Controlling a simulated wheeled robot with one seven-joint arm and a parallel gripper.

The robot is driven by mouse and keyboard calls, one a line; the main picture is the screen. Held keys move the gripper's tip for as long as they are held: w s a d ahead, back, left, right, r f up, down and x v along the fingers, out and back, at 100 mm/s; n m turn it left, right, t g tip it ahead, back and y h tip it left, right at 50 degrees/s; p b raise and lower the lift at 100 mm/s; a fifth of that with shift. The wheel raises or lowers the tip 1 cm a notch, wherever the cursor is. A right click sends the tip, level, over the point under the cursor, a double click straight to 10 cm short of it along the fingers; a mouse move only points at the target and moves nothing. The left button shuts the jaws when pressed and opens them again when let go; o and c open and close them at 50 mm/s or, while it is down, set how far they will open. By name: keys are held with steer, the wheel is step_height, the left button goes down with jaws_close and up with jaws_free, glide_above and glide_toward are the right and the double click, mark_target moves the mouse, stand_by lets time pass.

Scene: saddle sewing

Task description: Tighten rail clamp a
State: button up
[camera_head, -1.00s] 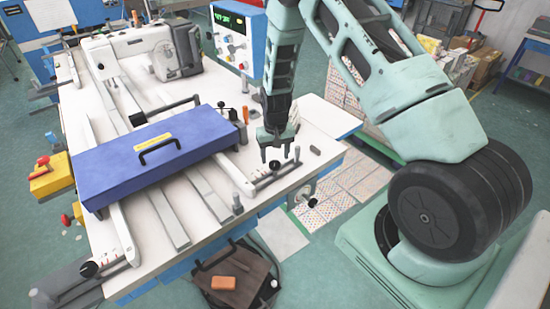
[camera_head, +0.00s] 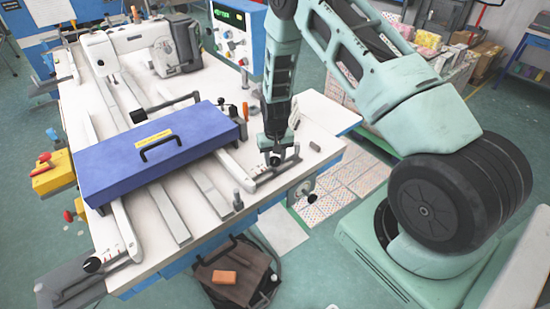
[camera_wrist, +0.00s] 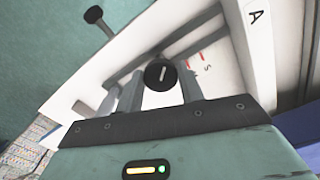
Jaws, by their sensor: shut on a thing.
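Rail clamp a has a round black knob with a pale line across its top, which shows in the wrist view (camera_wrist: 160,74). A letter A is printed on the white rail (camera_wrist: 255,35) beside it, and red marks and a small letter lie right of the knob. My gripper (camera_head: 274,155) points down at the near right part of the table in the head view. In the wrist view its two fingers (camera_wrist: 161,90) stand on either side of the knob, shut on it. In the head view the fingers partly hide the knob.
A blue case (camera_head: 150,155) with a black handle lies across the rails left of my gripper. Another black knob (camera_head: 92,265) is at the near left rail end. A grey sewing machine head (camera_head: 172,45) stands behind.

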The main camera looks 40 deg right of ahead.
mark_target(275, 160)
steer(key=m+b, duration=0.2)
steer(key=m, duration=0.1)
steer(key=shift+f+m+b, duration=0.1)
steer(key=shift+m+b, duration=0.2)
steer(key=shift+w+m+b, duration=0.1)
steer(key=shift+m+b, duration=0.6)
steer(key=shift+m, duration=1.2)
steer(key=o, duration=1)
steer(key=shift+r, duration=0.25)
step_height(275, 160, up, 17)
steer(key=b, duration=0.3)
steer(key=shift+b, duration=0.4)
